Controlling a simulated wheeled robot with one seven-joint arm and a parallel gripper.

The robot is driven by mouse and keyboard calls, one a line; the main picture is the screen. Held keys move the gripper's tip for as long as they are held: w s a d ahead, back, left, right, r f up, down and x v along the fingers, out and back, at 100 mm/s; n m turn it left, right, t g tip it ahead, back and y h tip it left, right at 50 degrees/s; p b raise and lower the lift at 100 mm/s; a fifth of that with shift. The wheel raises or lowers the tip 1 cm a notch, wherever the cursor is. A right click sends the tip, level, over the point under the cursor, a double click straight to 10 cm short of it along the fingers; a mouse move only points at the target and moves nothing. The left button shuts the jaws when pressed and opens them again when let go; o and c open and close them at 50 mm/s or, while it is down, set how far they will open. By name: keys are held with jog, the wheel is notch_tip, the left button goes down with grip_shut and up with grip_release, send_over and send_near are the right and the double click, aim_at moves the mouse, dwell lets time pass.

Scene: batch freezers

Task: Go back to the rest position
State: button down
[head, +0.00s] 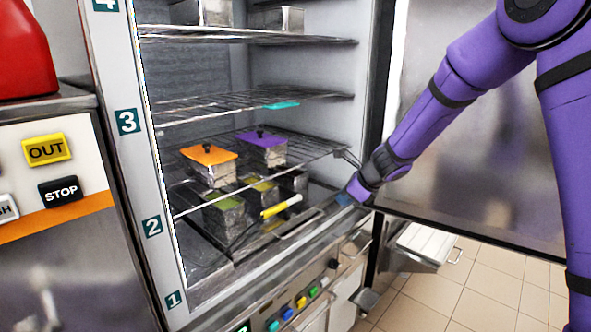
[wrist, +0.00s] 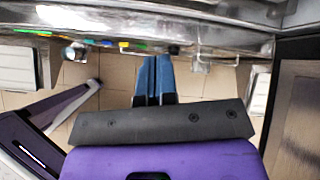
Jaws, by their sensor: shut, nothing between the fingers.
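My gripper (head: 347,197) is at the front lower right of the open freezer cabinet, close to its front edge. In the wrist view my gripper (wrist: 153,62) shows two blue fingers side by side, shut and empty, pointing toward the metal front with the floor behind them. My purple arm reaches in from the right in the head view.
The freezer door (head: 480,130) stands open behind my arm. Wire shelves (head: 320,150) hold metal tubs with an orange lid (head: 209,154) and a purple lid (head: 262,139). A yellow-and-white tool (head: 281,206) lies lower down. Tiled floor (head: 480,290) is clear at lower right.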

jog(key=s+d+r+n, duration=0.2)
jog(key=s+r+n, duration=0.5)
jog(key=s+r, duration=0.15)
jog(key=s+d+r+n, duration=0.2)
jog(key=s+r+n, duration=0.4)
jog(key=s+r, duration=0.3)
jog(key=s+d+n+h, duration=0.3)
jog(key=s+d+n, duration=0.2)
jog(key=s, duration=0.6)
jog(key=s+d+r+n+h, duration=0.1)
jog(key=s+d+n, duration=0.3)
jog(key=s, duration=0.8)
jog(key=shift+d+r+n+h, duration=0.2)
jog(key=shift+d+n+h, duration=0.15)
jog(key=shift+n+h, duration=0.45)
